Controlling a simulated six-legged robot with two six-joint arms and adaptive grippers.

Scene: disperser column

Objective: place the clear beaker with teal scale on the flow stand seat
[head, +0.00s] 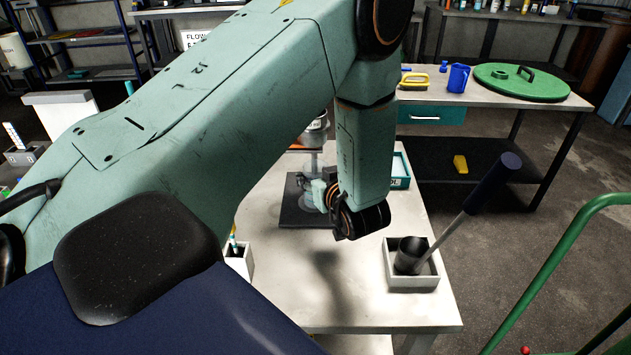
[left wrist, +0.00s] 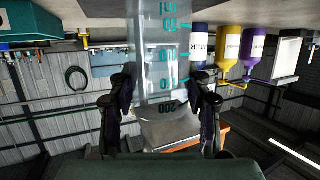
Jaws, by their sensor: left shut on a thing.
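My right gripper is not in view.
A metal cup (head: 315,131) sits above the stand. On the pale table (head: 300,290), a white holder (head: 412,280) with a dark cup and a long-handled tool stands at right. A teal-edged tray (head: 400,172) lies behind my arm.

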